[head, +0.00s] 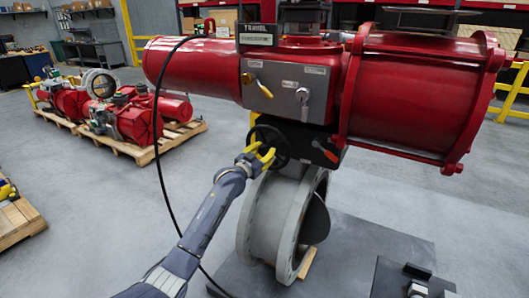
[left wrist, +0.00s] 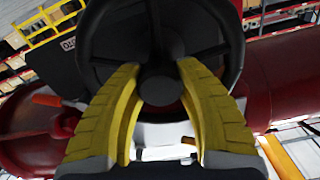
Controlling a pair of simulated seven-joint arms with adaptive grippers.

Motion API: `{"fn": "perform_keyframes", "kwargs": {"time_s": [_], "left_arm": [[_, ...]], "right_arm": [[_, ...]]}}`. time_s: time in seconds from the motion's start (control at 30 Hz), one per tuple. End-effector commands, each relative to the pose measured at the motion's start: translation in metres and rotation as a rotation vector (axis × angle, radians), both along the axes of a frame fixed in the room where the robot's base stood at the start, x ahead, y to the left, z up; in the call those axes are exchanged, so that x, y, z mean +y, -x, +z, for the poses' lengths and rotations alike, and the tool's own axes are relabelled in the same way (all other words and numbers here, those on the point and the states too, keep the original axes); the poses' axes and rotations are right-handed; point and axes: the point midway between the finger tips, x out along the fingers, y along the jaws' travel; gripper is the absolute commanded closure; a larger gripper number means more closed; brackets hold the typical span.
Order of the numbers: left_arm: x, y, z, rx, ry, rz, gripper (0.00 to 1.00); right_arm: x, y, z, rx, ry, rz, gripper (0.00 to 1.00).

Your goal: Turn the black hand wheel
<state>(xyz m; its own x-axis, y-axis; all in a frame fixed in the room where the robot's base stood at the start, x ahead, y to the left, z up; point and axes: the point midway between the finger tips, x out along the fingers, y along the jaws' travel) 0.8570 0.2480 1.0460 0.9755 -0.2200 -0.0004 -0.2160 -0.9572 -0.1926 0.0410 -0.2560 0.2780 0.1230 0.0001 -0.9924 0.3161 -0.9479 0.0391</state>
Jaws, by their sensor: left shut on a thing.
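The black hand wheel (head: 285,145) sits on the front of the red valve actuator (head: 400,95), below its grey panel. My left gripper (head: 262,154) reaches up to it from the lower left, with its yellow fingers at the wheel. In the left wrist view the wheel (left wrist: 234,35) fills the upper middle. The two yellow fingers of my left gripper (left wrist: 158,70) lie on either side of the wheel's central part and are shut on it. The exact contact is partly hidden behind the fingers. My right gripper is not in view.
A yellow lever (head: 263,88) and an orange-red lever (head: 326,151) are close by on the actuator. A grey flanged valve body (head: 262,222) stands below. A black cable (head: 157,140) hangs left of the wheel. Red actuators on a pallet (head: 180,142) stand farther back left, across open floor.

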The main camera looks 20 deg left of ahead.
Motion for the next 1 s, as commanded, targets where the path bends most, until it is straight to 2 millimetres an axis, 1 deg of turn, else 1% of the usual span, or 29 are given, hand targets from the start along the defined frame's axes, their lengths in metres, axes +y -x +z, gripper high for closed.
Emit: {"fn": "perform_keyframes", "kwargs": {"time_s": [0.33, 0.37, 0.6, 0.77, 0.87, 1.0], "left_arm": [[0.0000, -0.0001, 0.0008, -0.006, -0.018, 0.001, 1.00], [0.0000, -0.0001, 0.0008, -0.006, -0.017, 0.001, 0.62], [0.0000, -0.0001, 0.0004, -0.005, -0.017, 0.000, 0.35], [-0.0001, 0.0000, 0.0003, -0.005, -0.016, 0.000, 0.35], [0.0001, 0.0006, 0.0001, -0.005, -0.016, 0.000, 0.35], [0.0017, 0.0073, -0.0010, -0.004, -0.017, 0.000, 0.35]], "right_arm": [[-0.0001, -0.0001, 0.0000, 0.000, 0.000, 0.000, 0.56], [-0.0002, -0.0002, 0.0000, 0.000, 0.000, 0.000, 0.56], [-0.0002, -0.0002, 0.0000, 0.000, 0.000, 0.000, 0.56], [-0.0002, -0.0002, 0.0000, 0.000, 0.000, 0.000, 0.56], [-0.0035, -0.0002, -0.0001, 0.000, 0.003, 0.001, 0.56], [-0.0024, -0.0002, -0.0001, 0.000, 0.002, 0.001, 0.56]]}}
